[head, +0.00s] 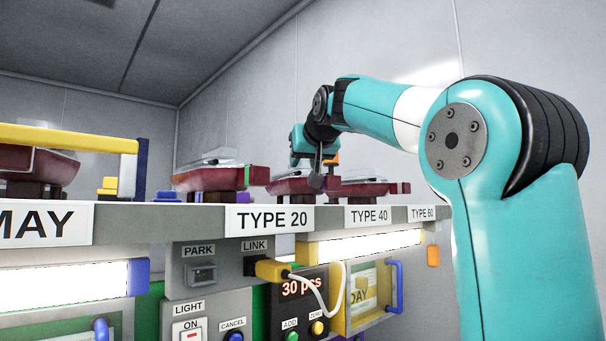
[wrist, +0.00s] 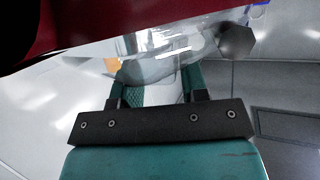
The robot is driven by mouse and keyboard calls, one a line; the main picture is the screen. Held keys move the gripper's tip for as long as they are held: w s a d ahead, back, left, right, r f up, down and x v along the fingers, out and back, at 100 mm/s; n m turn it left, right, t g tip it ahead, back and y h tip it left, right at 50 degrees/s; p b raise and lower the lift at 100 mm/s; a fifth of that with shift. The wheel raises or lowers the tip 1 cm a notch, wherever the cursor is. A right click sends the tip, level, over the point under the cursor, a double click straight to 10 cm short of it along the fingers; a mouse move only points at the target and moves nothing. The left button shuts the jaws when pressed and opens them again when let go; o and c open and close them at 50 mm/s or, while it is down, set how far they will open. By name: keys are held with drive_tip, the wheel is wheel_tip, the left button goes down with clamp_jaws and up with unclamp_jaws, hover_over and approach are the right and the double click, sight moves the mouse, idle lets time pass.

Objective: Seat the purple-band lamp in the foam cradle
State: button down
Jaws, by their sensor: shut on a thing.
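My gripper (head: 317,172) is at shelf height in the head view, shut on a dark red lamp (head: 288,187) with a clear part. In the wrist view the red body (wrist: 75,28) fills the top left, and its clear part (wrist: 165,55) lies between my fingers (wrist: 158,85); the fingertips are hidden behind it. A small blue-purple edge shows at the top right there. I cannot tell for sure that it is this lamp's band. No foam cradle can be made out clearly.
A yellow-handled frame (head: 70,137) stands at left. The shelf edge (head: 170,212) runs below.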

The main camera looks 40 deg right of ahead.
drive_tip(key=shift+w+f, duration=0.15)
drive_tip(key=shift+f, duration=0.3)
wheel_tip(320, 180, up, 10)
drive_tip(key=p, duration=0.1)
drive_tip(key=shift+r+p, duration=0.2)
drive_tip(key=shift+p, duration=0.2)
